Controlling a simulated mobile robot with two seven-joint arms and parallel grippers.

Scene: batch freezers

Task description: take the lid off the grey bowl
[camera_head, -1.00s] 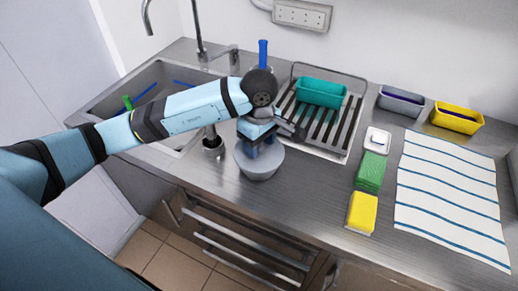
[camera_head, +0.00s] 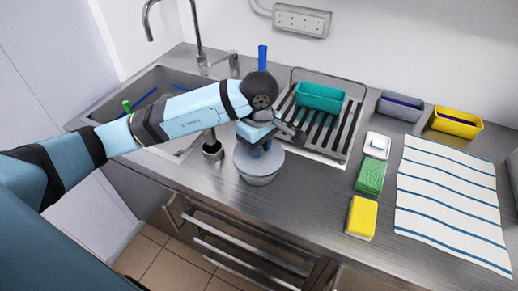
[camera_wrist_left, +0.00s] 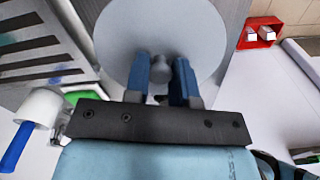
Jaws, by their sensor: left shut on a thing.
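The grey bowl (camera_head: 258,178) stands upright on the steel counter in front of the dish rack. Its round grey lid (camera_head: 243,161) lies on top and fills the upper part of the left wrist view (camera_wrist_left: 165,25). My left gripper (camera_head: 262,151) is directly above the lid, pointing down. In the left wrist view its blue fingers (camera_wrist_left: 161,72) are on either side of the lid's small grey knob (camera_wrist_left: 159,66), shut on it. I see no clear gap between lid and bowl. My right gripper is out of view.
The dish rack (camera_head: 333,140) holds a teal container (camera_head: 320,98) behind the bowl. The sink (camera_head: 150,85) is to the left, with a dark cup (camera_head: 212,150) close by. Sponges (camera_head: 362,217) and a striped towel (camera_head: 450,195) lie right. Counter between bowl and sponges is clear.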

